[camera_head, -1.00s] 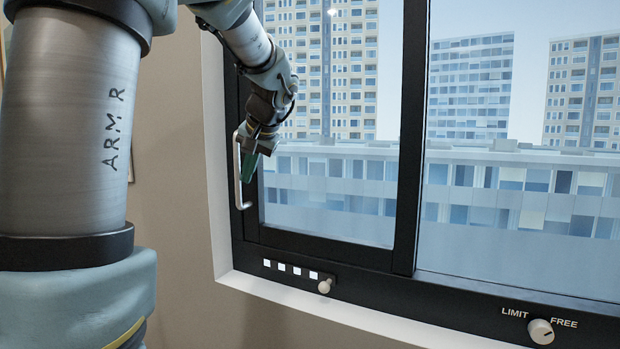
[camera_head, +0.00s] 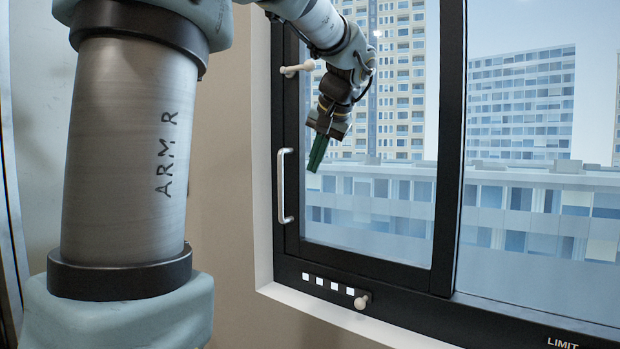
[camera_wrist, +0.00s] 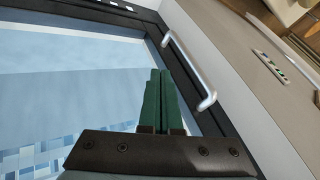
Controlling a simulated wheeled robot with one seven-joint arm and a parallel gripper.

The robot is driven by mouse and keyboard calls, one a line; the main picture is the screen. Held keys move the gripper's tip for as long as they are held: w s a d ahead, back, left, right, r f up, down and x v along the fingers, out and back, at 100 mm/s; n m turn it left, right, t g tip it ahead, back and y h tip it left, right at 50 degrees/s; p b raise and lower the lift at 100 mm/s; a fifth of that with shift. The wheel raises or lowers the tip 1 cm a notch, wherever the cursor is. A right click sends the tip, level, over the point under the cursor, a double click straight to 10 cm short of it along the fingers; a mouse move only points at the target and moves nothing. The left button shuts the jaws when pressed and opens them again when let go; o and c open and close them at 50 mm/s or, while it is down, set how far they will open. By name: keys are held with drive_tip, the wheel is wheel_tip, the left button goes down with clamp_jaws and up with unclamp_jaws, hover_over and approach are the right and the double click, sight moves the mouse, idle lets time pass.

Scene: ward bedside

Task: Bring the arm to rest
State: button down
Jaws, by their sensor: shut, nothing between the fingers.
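My gripper (camera_head: 318,153) has green fingers pressed together with nothing between them. In the head view it hangs in front of the left window pane, to the right of the silver pull handle (camera_head: 285,186) and apart from it in the picture. In the wrist view the shut fingers (camera_wrist: 160,92) point along the window, with the handle (camera_wrist: 189,72) to their right. My arm is raised and reaches down from the top of the head view.
The dark window frame (camera_head: 452,150) divides two panes. A pale lever (camera_head: 297,70) is on the frame's upper left. A small knob (camera_head: 362,301) and several white squares sit on the lower rail. A beige wall (camera_head: 225,150) lies left of the window.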

drive_tip(key=s+a+f+n+g+h+p, duration=0.1)
drive_tip(key=s+a+f, duration=0.2)
drive_tip(key=s+f, duration=0.2)
drive_tip(key=s+a+f+n+g+h+p, duration=0.1)
drive_tip(key=s+a+f, duration=0.3)
drive_tip(key=f, duration=0.8)
drive_tip(key=s+a+f+n+g+h+p, duration=0.1)
drive_tip(key=s+a+f+g+p, duration=0.2)
drive_tip(key=s+f, duration=0.5)
drive_tip(key=shift+s+a+f, duration=0.15)
drive_tip(key=shift+a+f, duration=0.55)
drive_tip(key=shift+a, duration=0.05)
drive_tip(key=c, duration=1.6)
unclamp_jaws()
